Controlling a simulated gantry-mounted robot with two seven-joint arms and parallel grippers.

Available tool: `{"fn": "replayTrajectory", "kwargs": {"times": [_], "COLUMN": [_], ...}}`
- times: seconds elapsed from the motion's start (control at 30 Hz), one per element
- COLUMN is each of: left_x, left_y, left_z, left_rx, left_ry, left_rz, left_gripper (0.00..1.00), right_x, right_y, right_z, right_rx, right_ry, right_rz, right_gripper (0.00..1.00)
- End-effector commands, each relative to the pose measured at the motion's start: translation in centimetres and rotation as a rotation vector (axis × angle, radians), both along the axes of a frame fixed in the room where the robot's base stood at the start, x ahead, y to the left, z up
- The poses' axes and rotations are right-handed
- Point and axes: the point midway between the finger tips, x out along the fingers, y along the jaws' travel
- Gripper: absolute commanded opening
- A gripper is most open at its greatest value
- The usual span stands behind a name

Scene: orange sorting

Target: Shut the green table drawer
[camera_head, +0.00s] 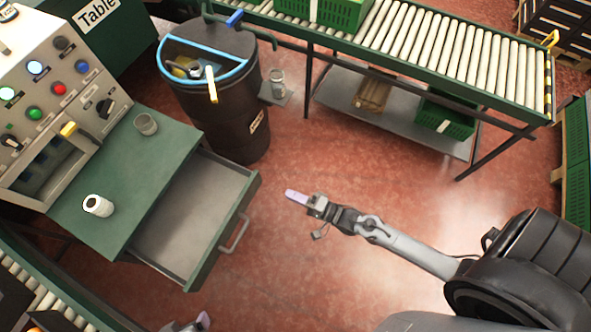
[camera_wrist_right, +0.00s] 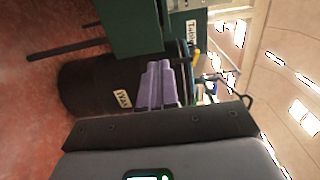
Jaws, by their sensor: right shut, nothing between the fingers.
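The green table (camera_head: 148,178) stands at the left with its drawer (camera_head: 187,220) pulled well out, open and empty inside. The drawer has a green front panel and a grey bar handle (camera_head: 235,236) facing right. My right gripper (camera_head: 291,195) is to the right of the drawer front, apart from it, with its purple fingers pointing left. The fingers are shut and empty, and show close together in the right wrist view (camera_wrist_right: 158,84). My left gripper (camera_head: 203,320) barely shows at the bottom edge, so I cannot tell its jaw state.
A grey cup (camera_head: 146,124) and a white can (camera_head: 97,206) stand on the tabletop, before a control panel (camera_head: 55,85). A black barrel (camera_head: 232,125) stands behind the drawer. A roller conveyor (camera_head: 440,55) runs along the back. The red floor between drawer and right gripper is clear.

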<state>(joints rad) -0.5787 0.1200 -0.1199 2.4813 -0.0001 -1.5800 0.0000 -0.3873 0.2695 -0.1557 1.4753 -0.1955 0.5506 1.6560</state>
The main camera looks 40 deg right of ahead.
Motion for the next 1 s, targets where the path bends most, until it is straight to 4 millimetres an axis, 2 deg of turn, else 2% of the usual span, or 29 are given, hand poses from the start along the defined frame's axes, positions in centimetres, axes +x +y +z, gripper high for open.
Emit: {"fn": "replayTrajectory", "kwargs": {"times": [0.2,0.5,0.73,1.0], "left_x": [0.0,0.0,0.0,-0.1], "left_y": [0.0,0.0,0.0,0.0], "left_z": [-1.5,-3.1,-3.6,-3.7], "left_rx": [0.000,0.000,0.000,0.000], "left_ry": [0.000,0.001,0.002,0.003], "left_rz": [0.000,0.000,0.000,0.000], "left_gripper": [0.84,0.84,0.84,0.84], "right_x": [3.9,8.2,9.9,10.2], "right_y": [1.7,3.7,4.4,4.5], "right_z": [-0.2,-0.2,-0.1,0.0], "right_rx": [0.001,0.001,0.001,0.000], "right_ry": [-0.004,-0.002,0.000,0.001], "right_rz": [0.000,0.000,0.000,0.000], "right_gripper": [0.00,0.00,0.00,0.00]}}
